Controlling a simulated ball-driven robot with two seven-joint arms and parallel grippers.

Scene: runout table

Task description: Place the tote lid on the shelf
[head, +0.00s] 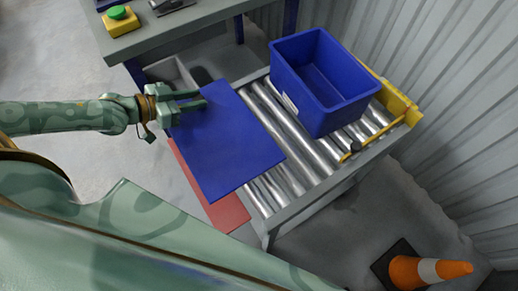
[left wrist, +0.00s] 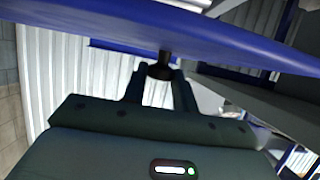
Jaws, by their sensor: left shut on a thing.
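The blue tote lid (head: 228,142), a flat rectangular panel, is held by my left gripper (head: 196,99) at its upper left part in the head view. It overlaps the left end of the roller conveyor. In the left wrist view the lid (left wrist: 200,32) spans the top, and the gripper fingers (left wrist: 160,85) are shut on a dark knob (left wrist: 160,66) under or beside it. The open blue tote (head: 322,85) stands upright on the rollers, apart from the lid. I cannot tell for sure which surface is the shelf. My right gripper is not in view.
A grey bench (head: 180,30) at the upper left carries a yellow box with a green button (head: 120,20). A grey bin (head: 172,73) is under it. The rollers (head: 290,155) are bare left of the tote.

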